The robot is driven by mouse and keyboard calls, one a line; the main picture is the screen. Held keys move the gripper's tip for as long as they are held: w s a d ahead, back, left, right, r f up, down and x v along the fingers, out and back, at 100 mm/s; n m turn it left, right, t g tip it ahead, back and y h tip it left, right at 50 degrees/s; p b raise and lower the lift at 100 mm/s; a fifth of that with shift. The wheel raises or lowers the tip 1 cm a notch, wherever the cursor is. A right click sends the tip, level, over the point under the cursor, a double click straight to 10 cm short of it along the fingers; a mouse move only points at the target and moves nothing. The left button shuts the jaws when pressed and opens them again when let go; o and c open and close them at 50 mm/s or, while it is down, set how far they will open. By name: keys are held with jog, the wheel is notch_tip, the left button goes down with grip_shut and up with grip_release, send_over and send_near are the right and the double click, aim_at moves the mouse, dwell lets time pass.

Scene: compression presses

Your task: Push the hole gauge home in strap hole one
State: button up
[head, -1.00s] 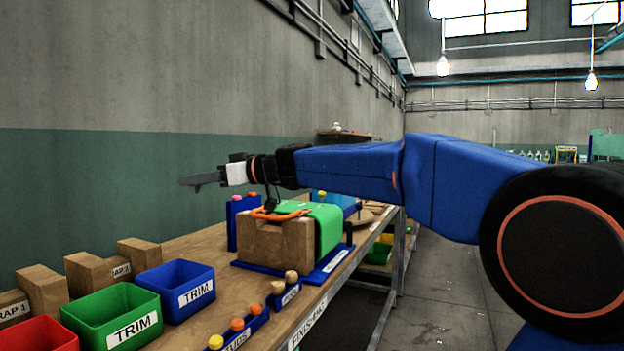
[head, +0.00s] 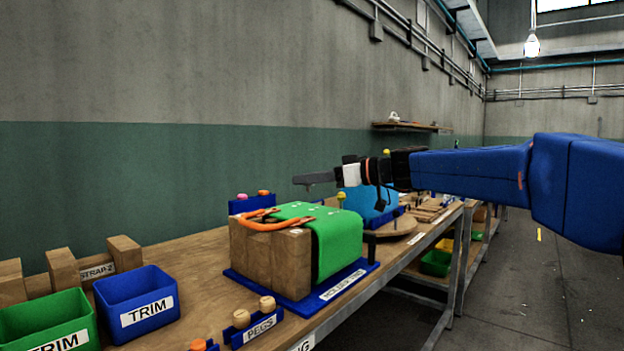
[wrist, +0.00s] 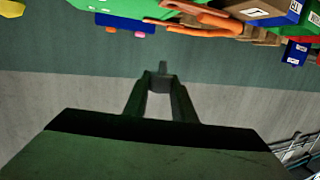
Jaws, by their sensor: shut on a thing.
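My gripper (head: 302,180) is level in the air above and behind the wooden block (head: 262,253), fingers pointing left. In the wrist view, its fingers (wrist: 161,82) close on a small grey piece (wrist: 162,68), which I take for the hole gauge; its details are too dark to tell. The green strap (head: 335,236) drapes over the block and down its right side. Small pale dots, apparently holes, show on its top; I cannot tell which is hole one. An orange clamp (head: 262,226) lies across the block's left end. The gripper is apart from the strap.
The block stands on a blue base (head: 345,285). A blue peg rack (head: 250,328), a blue TRIM bin (head: 138,305) and a green TRIM bin (head: 45,325) are nearer. A blue holder with pink and orange knobs (head: 250,204) stands behind. A yellow-knobbed pin (head: 341,196) rises by the strap.

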jog(key=shift+f, duration=0.1)
dwell(0.3)
jog(key=shift+f, duration=2.8)
jog(key=shift+f, duration=1.4)
jog(key=o, duration=1.1)
jog(key=shift+o, duration=0.2)
jog(key=v, duration=1.7)
jog(key=shift+d, duration=0.2)
jog(key=shift+s, duration=0.1)
